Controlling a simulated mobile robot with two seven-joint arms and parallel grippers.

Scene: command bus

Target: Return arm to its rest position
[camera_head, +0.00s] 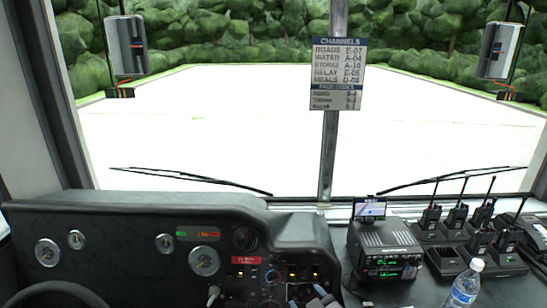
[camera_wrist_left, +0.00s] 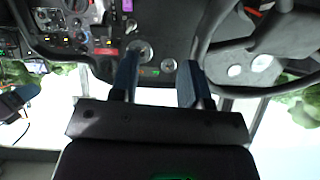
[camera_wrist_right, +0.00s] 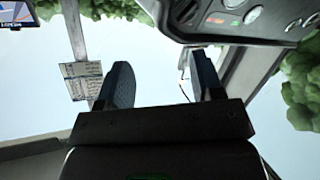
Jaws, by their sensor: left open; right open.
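My right gripper (camera_head: 322,297) shows only as small blue-grey tips at the bottom edge of the head view, in front of the dashboard (camera_head: 130,225). In the right wrist view my right gripper (camera_wrist_right: 160,68) has its two dark fingers wide apart, with nothing between them. In the left wrist view my left gripper (camera_wrist_left: 157,70) is also open and empty, facing the dashboard gauges near the steering wheel (camera_wrist_left: 205,45). I cannot make out the left gripper in the head view. Most of both arms is hidden.
The radio unit (camera_head: 384,250) stands right of the dashboard, with several handheld radios (camera_head: 480,225) in chargers beyond it. A water bottle (camera_head: 464,285) stands at the bottom right. A channel card (camera_head: 338,73) hangs on the windshield post. The steering wheel rim (camera_head: 50,292) shows at the lower left.

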